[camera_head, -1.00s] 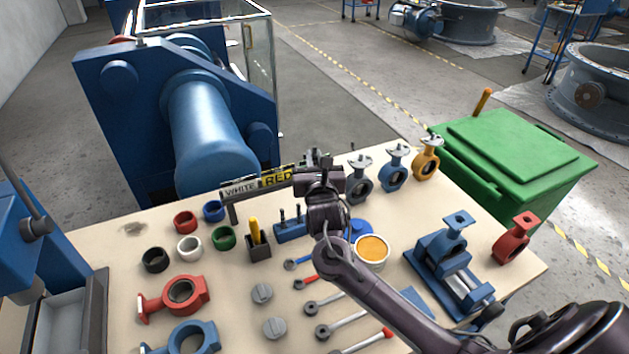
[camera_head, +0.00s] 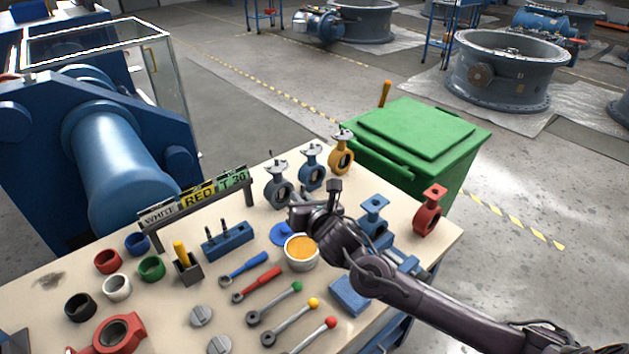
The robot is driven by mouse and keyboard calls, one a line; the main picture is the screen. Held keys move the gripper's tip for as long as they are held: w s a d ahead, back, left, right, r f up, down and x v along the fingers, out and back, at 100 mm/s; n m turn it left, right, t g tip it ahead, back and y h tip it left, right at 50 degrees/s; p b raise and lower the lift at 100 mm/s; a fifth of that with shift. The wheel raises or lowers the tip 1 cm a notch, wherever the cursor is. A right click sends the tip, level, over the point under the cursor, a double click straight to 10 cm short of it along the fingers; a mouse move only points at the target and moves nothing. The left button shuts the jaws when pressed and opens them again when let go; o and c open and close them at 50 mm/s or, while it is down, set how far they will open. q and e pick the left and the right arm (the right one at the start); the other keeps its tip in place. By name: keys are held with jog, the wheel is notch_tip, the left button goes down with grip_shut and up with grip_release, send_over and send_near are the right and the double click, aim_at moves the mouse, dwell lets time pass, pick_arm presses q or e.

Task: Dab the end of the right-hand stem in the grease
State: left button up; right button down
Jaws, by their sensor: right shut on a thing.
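The open tin of orange-yellow grease (camera_head: 302,248) stands on the bench, its blue lid (camera_head: 282,233) beside it. The blue stem block (camera_head: 228,242) has two dark stems upright in its left and middle; its right end shows no stem. My right gripper (camera_head: 303,217) is above the bench, just behind the grease tin in the picture. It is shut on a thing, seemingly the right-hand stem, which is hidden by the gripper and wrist. I cannot see whether the stem's end touches the grease. My left gripper is out of view.
A sign rack (camera_head: 198,197) and grey, blue and yellow valves (camera_head: 341,158) stand behind. Coloured rings, a brush holder (camera_head: 187,267) and several levers (camera_head: 275,315) lie left and in front.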

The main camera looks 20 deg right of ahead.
jog(key=shift+s+d+f, duration=0.15)
jog(key=shift+s+f, duration=0.05)
jog(key=shift+f+b, duration=0.7)
jog(key=shift+f, duration=0.15)
notch_tip(320, 180, down, 3)
jog(key=shift+r+b, duration=0.15)
jog(key=shift+b, duration=1.05)
jog(key=shift+f+b, duration=0.75)
jog(key=shift+f, duration=0.05)
jog(key=shift+f+b, duration=0.4)
jog(key=shift+f, duration=0.35)
jog(key=shift+r, duration=0.1)
